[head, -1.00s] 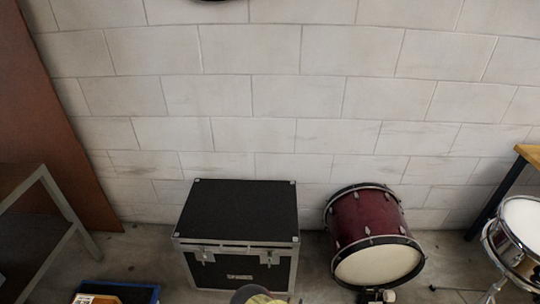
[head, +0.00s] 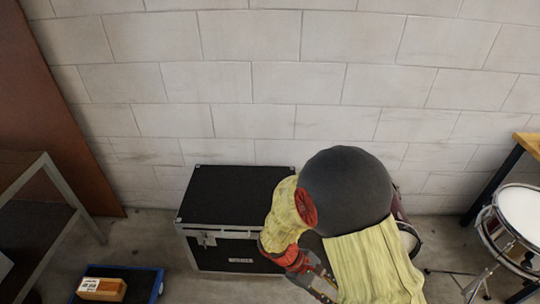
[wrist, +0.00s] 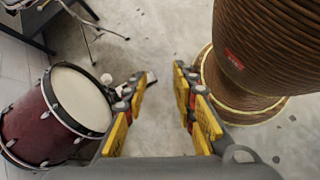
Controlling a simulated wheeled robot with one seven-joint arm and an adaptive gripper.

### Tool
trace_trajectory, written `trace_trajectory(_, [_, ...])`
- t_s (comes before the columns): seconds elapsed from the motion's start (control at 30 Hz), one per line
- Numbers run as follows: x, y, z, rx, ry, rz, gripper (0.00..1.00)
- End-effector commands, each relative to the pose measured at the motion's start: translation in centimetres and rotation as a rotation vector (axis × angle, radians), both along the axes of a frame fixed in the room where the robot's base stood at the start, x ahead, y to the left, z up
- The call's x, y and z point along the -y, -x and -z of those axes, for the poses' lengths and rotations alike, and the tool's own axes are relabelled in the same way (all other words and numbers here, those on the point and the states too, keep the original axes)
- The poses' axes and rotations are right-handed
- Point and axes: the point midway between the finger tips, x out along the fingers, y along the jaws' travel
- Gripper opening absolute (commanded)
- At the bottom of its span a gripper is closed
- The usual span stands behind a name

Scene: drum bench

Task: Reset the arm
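My gripper (wrist: 160,92) is open in the wrist view. In the head view my arm, with yellow sleeves and a dark round joint, reaches across the lower middle. It hides part of the black case and most of the red bass drum. The gripper end points down toward the bottom edge there, and its fingertips are hard to make out.
The bass drum (wrist: 62,112) lies left of my fingers in the wrist view; a large brown ribbed drum (wrist: 262,50) stands close on the right.

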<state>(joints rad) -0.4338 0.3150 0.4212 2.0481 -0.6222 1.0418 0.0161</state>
Motion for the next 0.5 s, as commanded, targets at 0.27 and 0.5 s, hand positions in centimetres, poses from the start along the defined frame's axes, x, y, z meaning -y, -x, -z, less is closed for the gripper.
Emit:
trace_trajectory(0.27, [-2.4,2.4,-8.8,0.227,-0.272,0.318,0.27])
trace_trajectory(0.5, [-3.7,3.8,-16.1,0.431,-0.486,0.531,0.27])
